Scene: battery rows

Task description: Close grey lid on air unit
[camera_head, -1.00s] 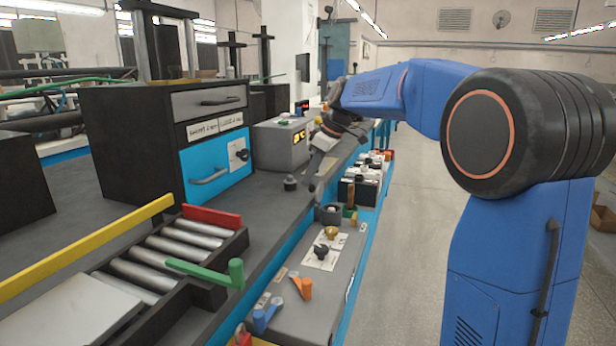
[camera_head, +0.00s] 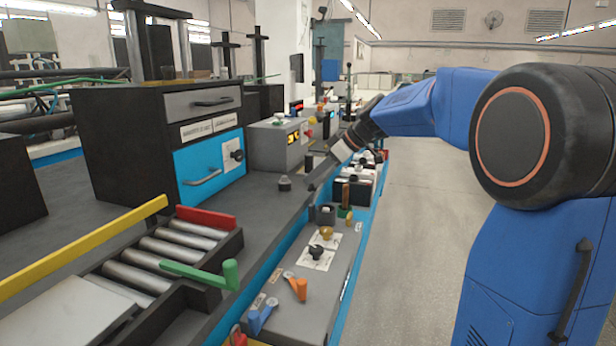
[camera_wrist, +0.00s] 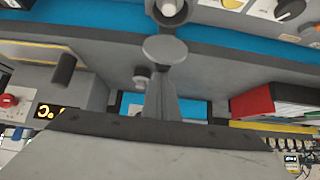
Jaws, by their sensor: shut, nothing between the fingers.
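A small grey cup-shaped unit (camera_head: 325,214), likely the air unit, stands at the left edge of the grey panel by the bench front. It also shows at the top of the wrist view (camera_wrist: 171,10), open with a pale inside. A round grey disc (camera_wrist: 165,48), likely its lid, sits off the cup's rim on the bench side. My gripper (camera_head: 313,186) reaches down from the upper right, just above and left of the cup. In the wrist view my shut, empty fingers (camera_wrist: 163,88) end right at the disc; I cannot tell whether they touch it.
Behind is a black cabinet with a blue drawer (camera_head: 212,170). The grey panel (camera_head: 300,275) carries knobs and levers. The aisle floor at right is clear.

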